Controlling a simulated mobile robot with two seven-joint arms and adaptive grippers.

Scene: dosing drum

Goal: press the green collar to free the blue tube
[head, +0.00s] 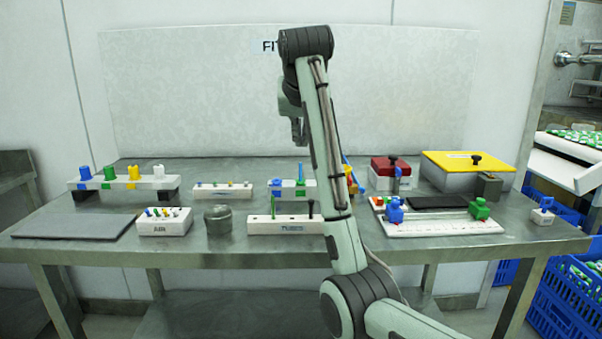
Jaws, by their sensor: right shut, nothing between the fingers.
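A small white block (291,196) with blue and green fittings stands mid-table, partly hidden by my right arm. A thin blue tube (300,171) seems to rise from it, with a green collar (299,183) at its foot; both are too small to tell how they join. My right gripper (299,138) hangs fingers down, shut and empty, above and behind this block, apart from it. Another blue stick (347,166) shows just right of my arm. My left gripper is not in view.
A white rack (120,182) with blue, green, yellow and white fittings stands left. A grey pot (217,220), a tubes block (262,227) and a slide board (440,226) stand in front. Red (390,167) and yellow-lidded (470,160) boxes stand right. A grey mat (72,226) lies bare.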

